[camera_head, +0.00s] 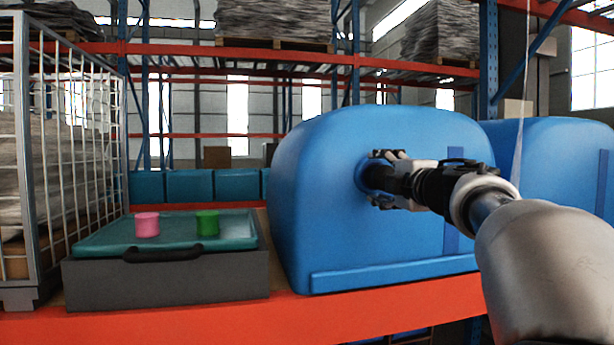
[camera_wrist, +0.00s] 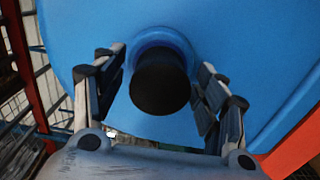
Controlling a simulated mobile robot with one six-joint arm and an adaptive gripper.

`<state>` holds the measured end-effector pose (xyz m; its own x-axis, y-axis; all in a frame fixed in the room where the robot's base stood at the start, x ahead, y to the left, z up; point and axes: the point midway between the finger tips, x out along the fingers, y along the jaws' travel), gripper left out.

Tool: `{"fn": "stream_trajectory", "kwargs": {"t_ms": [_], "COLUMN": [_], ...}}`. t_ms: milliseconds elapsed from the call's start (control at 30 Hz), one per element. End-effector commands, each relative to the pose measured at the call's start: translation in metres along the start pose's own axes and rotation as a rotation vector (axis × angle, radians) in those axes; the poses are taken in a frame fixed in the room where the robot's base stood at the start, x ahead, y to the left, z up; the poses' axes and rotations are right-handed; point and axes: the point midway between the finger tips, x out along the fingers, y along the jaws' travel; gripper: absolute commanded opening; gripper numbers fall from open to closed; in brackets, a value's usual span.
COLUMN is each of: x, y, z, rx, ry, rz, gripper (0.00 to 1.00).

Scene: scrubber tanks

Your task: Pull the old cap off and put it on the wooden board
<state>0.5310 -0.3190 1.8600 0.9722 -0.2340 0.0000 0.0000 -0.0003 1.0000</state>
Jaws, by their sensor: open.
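The old cap (camera_wrist: 160,82) is black and round. It sits on the short blue neck (camera_wrist: 176,38) on the side of the large blue tank (camera_head: 318,190). My gripper (camera_wrist: 158,88) is open, with one finger on each side of the cap and a visible gap to it on both sides in the wrist view. In the head view my gripper (camera_head: 382,180) is at the tank's neck, and its fingers largely hide the cap. I cannot clearly make out the wooden board in either view.
A wire cage (camera_head: 70,150) stands at far left. A second blue tank (camera_head: 560,150) is at right.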

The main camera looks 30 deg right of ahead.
Motion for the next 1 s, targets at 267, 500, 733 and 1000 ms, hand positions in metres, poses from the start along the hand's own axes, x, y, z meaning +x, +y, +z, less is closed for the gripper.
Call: {"fn": "stream_trajectory", "kwargs": {"t_ms": [267,500,733,1000], "x": [0.0,0.0,0.0,0.0], "y": [0.0,0.0011,0.0002,0.0001], "z": [0.0,0.0,0.0,0.0], "rx": [0.0,-0.001,-0.001,0.0], "ry": [0.0,0.0,0.0,0.0], "rz": [0.0,0.0,0.0,0.0], "gripper": [0.66,0.66,0.66,0.51]}}
